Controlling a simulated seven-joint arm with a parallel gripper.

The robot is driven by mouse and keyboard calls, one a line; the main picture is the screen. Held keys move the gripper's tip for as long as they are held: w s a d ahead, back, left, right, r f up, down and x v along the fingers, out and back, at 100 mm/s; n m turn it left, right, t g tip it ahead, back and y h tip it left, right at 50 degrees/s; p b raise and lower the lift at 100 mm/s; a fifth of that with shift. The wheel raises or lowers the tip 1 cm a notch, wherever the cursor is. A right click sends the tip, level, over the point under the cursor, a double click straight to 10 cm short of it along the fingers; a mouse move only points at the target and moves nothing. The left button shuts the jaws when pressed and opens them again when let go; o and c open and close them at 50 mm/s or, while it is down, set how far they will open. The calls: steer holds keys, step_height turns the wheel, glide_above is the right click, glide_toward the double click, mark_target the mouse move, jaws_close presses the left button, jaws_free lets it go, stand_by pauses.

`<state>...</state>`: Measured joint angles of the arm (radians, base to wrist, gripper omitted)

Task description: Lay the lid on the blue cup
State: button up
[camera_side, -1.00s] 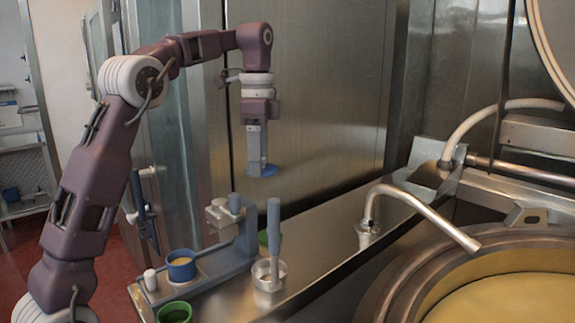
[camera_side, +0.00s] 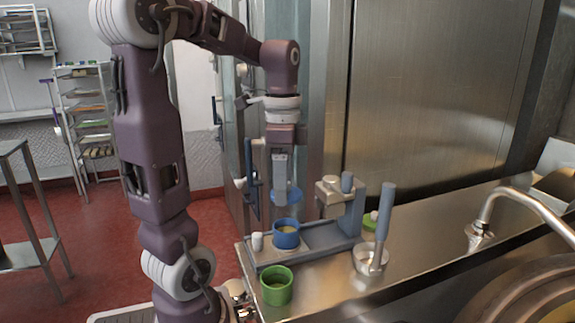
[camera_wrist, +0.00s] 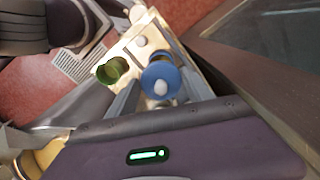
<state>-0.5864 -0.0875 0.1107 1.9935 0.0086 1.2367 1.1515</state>
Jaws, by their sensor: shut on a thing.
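The blue lid (camera_side: 287,195) is a thin disc in my gripper (camera_side: 280,198). It hangs level, a short gap above the blue cup (camera_side: 286,236), roughly over it. The cup stands upright and open on the grey tray, with something yellowish inside. In the wrist view the lid (camera_wrist: 155,88) shows between my fingers with a pale knob at its middle. The lid hides most or all of the blue cup there. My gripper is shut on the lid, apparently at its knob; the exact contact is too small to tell.
A green cup (camera_side: 277,287) stands in front of the blue cup, and a small white peg (camera_side: 257,241) is left of it. The grey stand (camera_side: 343,200) rises to the right. A metal pot (camera_side: 370,260) with a grey-handled tool hides part of a green object (camera_side: 370,221).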

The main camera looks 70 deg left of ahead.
steer(key=shift+f, duration=2.95)
steer(key=shift+f, duration=0.6)
steer(key=o, duration=1.4)
steer(key=shift+c, duration=0.4)
steer(key=shift+r, duration=3.55)
